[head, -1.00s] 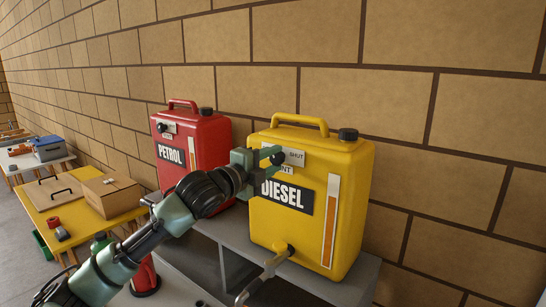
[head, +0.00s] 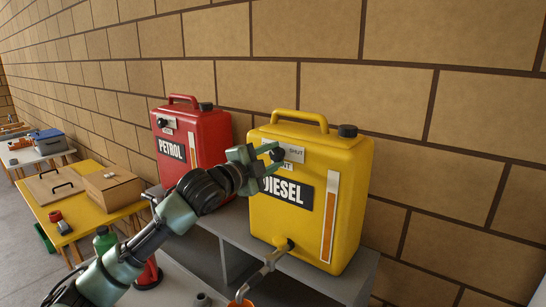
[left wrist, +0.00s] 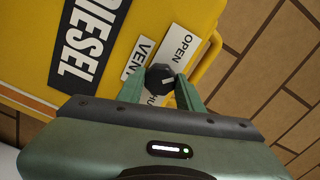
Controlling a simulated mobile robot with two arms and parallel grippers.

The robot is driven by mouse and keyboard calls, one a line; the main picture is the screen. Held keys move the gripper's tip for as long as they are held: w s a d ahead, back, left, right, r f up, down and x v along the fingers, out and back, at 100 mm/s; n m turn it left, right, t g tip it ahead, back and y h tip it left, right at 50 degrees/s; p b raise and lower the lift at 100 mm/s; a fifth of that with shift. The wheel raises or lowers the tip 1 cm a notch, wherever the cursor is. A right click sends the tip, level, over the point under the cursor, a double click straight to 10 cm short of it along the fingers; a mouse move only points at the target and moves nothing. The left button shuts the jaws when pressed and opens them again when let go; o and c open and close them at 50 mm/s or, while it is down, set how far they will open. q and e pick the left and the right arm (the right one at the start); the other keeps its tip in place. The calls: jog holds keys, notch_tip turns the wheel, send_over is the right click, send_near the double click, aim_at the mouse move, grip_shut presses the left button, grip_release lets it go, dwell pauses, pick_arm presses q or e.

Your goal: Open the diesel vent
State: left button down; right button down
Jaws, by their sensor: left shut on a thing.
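The yellow diesel can (head: 352,190) stands upright on a grey shelf, its DIESEL label facing me. Its dark vent knob (head: 277,154) is near the top front, beside a white plate marked SHUT. In the left wrist view the round black knob (left wrist: 160,77) sits between the words OPEN and SHUT, partly covering the plate (left wrist: 178,60). My left gripper (head: 272,157) is shut on the knob, with a finger on either side of it in the left wrist view (left wrist: 160,90). I cannot tell exactly where the knob points. My right gripper is not in view.
A red petrol can (head: 215,135) stands left of the diesel can. A brick wall is close behind. A yellow table (head: 75,205) with a cardboard box stands at left.

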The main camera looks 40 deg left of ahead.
pick_arm(q)
jog(key=shift+f, duration=0.15)
jog(key=c, duration=0.9)
grip_release()
jog(key=shift+s+a, duration=0.1)
jog(key=shift+s+b, duration=0.3)
jog(key=s+b, duration=0.1)
jog(key=s, duration=0.1)
jog(key=s+b, duration=0.1)
jog(key=s, duration=0.1)
jog(key=s+d+b, duration=0.1)
jog(key=s, duration=0.2)
jog(key=shift+s, duration=0.1)
